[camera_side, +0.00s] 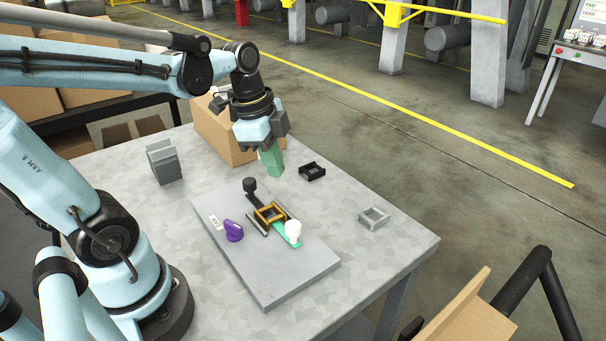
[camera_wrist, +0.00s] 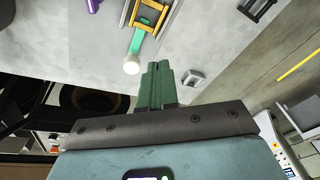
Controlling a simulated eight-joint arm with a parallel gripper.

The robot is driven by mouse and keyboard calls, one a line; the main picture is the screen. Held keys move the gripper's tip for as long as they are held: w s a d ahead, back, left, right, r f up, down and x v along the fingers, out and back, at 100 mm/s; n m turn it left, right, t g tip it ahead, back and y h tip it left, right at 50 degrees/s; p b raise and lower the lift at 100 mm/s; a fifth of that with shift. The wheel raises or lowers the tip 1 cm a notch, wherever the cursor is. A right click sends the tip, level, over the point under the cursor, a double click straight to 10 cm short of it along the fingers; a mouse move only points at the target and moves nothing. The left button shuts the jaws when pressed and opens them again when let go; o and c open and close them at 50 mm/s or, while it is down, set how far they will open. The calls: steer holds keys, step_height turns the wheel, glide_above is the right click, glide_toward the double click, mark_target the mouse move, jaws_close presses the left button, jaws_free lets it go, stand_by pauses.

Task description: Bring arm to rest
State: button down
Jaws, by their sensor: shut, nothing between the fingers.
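My gripper (camera_side: 273,172) has green fingers that are shut with nothing between them. It hangs above the far part of the grey table (camera_side: 370,245), in front of a cardboard box (camera_side: 215,135). In the wrist view the green fingers (camera_wrist: 158,70) lie close together. The gripper is apart from the plate and these parts.
A black square frame (camera_side: 312,171) and a grey square frame (camera_side: 374,217) lie loose on the table right of the plate. A grey block (camera_side: 163,162) stands at the left. The table's right front area is clear.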

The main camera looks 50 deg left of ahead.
steer(key=d+n+t, duration=0.1)
steer(key=n, duration=0.2)
steer(key=d+n+t, duration=0.2)
steer(key=n, duration=0.2)
steer(key=d+n+t+y, duration=0.1)
steer(key=n, duration=0.2)
steer(key=shift+s+d+f+n+t, duration=0.1)
steer(key=shift+s+d+n+t, duration=0.1)
steer(key=shift+d+n+t, duration=0.15)
stand_by(0.3)
